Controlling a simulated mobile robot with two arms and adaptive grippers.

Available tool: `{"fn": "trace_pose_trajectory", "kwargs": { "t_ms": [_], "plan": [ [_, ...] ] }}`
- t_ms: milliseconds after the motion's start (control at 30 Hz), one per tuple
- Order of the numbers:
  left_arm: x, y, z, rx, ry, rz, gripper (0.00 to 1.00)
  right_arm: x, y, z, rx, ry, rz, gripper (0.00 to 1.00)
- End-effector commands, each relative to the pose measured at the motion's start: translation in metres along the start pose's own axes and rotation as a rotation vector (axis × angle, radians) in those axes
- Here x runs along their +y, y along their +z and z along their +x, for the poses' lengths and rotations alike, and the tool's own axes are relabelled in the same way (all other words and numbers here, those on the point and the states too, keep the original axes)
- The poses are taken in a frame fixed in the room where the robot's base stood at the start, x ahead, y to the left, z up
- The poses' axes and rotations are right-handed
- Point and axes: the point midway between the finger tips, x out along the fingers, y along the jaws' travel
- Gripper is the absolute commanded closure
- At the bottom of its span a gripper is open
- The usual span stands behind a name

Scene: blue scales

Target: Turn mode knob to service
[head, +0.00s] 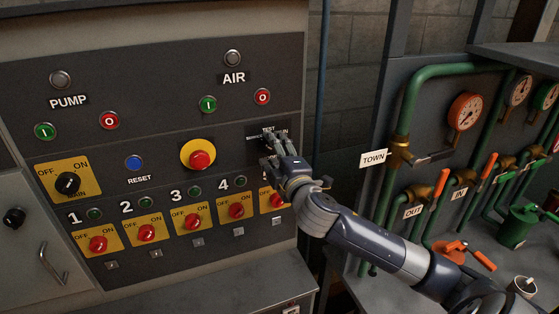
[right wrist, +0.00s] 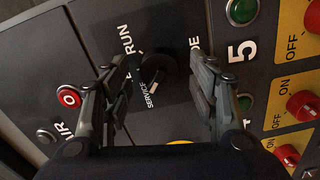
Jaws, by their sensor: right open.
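The mode knob (right wrist: 155,72) is black and sits on a dark plate in the right wrist view, near the printed words RUN and SERVICE. A pale mark shows on its side near SERVICE; I cannot tell the exact pointer angle. My right gripper (right wrist: 151,66) is open, with one finger on each side of the knob. I cannot tell whether the fingers touch it. In the head view, my right gripper (head: 270,148) is in front of the knob's plate and hides most of the knob. My left gripper is not in view.
A red button on a yellow disc (head: 200,159) is left of my right gripper. Several red OFF/ON switches (head: 236,211) line the panel below. Green pipes (head: 410,90) with valves and gauges stand to the right.

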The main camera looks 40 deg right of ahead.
Motion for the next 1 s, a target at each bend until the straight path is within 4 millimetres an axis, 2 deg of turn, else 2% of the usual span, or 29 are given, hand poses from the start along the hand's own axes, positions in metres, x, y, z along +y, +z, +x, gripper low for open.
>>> {"fn": "trace_pose_trajectory", "kwargs": {
  "t_ms": [600, 800, 1000],
  "plan": [
    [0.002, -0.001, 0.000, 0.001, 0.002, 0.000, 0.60, -0.002, 0.000, -0.099, 0.001, -0.004, 0.000, 0.46],
    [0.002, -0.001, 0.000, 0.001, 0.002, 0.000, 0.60, -0.001, 0.000, -0.114, 0.000, -0.002, -0.001, 0.46],
    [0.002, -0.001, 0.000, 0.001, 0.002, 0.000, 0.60, -0.001, 0.000, -0.116, -0.001, -0.001, -0.001, 0.46]
  ]
}}
